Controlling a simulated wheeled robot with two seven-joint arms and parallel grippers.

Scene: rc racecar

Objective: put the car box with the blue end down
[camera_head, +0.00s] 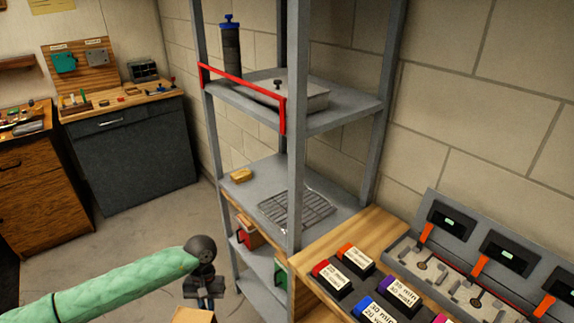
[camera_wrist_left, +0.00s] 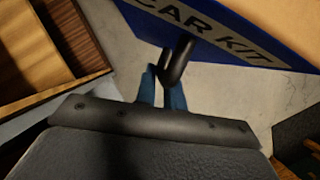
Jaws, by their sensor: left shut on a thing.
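The car box with a blue end (camera_wrist_left: 215,22) fills the top of the left wrist view; its label reads "CAR KIT". A dark hooked handle (camera_wrist_left: 178,62) stands out from the blue end. My left gripper (camera_wrist_left: 162,90) is shut on this handle. In the head view my left gripper (camera_head: 205,294) is at the bottom, left of the grey shelf rack. A tan part of the box (camera_head: 194,315) shows just below it, cut off by the picture's edge. Most of the box is hidden in the head view. My right gripper is not in view.
The grey shelf rack (camera_head: 297,150) holds a wire grid (camera_head: 296,207) and a yellow block (camera_head: 241,175). Labelled blocks (camera_head: 358,259) stand on a wooden bench at right. Lower shelves hold a red-fronted box (camera_head: 249,238). Open floor (camera_head: 130,245) lies left of the rack.

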